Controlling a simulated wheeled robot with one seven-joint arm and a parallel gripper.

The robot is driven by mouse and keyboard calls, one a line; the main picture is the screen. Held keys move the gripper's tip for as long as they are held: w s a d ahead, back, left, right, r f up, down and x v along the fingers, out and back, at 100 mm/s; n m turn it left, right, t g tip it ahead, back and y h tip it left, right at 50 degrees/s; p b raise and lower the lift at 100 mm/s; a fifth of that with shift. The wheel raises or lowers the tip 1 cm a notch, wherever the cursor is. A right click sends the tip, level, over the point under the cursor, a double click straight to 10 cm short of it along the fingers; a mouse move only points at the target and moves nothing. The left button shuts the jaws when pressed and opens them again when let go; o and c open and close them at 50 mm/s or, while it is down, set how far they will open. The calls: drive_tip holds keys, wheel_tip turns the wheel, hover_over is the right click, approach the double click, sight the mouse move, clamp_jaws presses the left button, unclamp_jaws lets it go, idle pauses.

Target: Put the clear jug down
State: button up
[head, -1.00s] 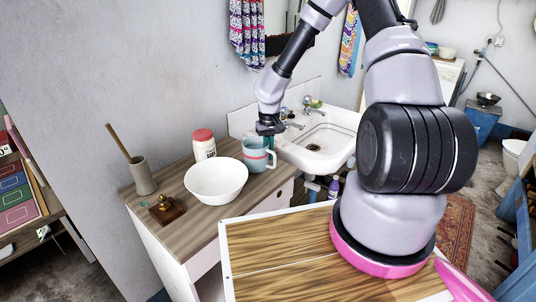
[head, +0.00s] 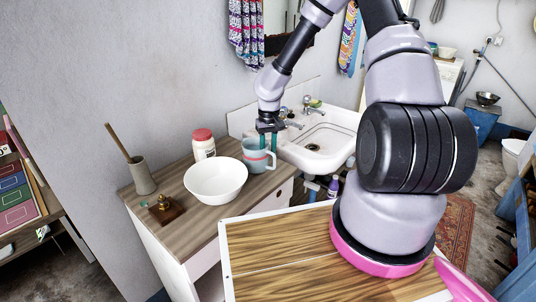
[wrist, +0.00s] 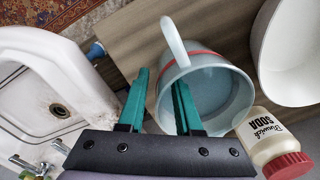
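The jug (head: 257,158) is pale blue-grey with a red band. It stands upright on the wooden counter (head: 205,214), between the white bowl and the sink. It also shows in the wrist view (wrist: 215,92), seen from above with its handle toward the top. My gripper (head: 267,143) is above the jug's rim at its sink side, with its teal fingers apart. In the wrist view my gripper (wrist: 160,78) is open, with one finger outside the jug's wall and the other over its mouth. Whether a finger touches the wall I cannot tell.
A white bowl (head: 216,181) stands left of the jug, and a red-lidded soda jar (head: 203,146) behind it. The white sink (head: 322,150) is close on the right. A pestle pot (head: 143,177) and a small wooden item (head: 165,209) stand at the counter's left end.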

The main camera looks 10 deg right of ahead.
drive_tip(key=w+d+r+m+t, duration=0.1)
drive_tip(key=w+r+t, duration=0.3)
drive_tip(key=r, duration=0.8)
drive_tip(key=w+d+r+m+t, duration=0.1)
drive_tip(key=w+r+t, duration=0.2)
drive_tip(key=r, duration=1)
drive_tip(key=s+a+r+t+y, duration=0.1)
drive_tip(key=s+a+r, duration=0.1)
drive_tip(key=r, duration=0.4)
drive_tip(key=s+a+r+t+y, duration=0.1)
drive_tip(key=s+r+t, duration=0.1)
drive_tip(key=r, duration=0.4)
drive_tip(key=s+r+g+y, duration=0.1)
drive_tip(key=s+r, duration=0.4)
drive_tip(key=s, duration=0.7)
drive_tip(key=s+d+m+g, duration=0.1)
drive_tip(key=s+d, duration=0.2)
drive_tip(key=s, duration=0.3)
drive_tip(key=s+d+m+g+h, duration=0.1)
drive_tip(key=s+d+m, duration=0.1)
drive_tip(key=s, duration=0.5)
drive_tip(key=shift+s+d, duration=0.2)
drive_tip(key=shift+d, duration=0.7)
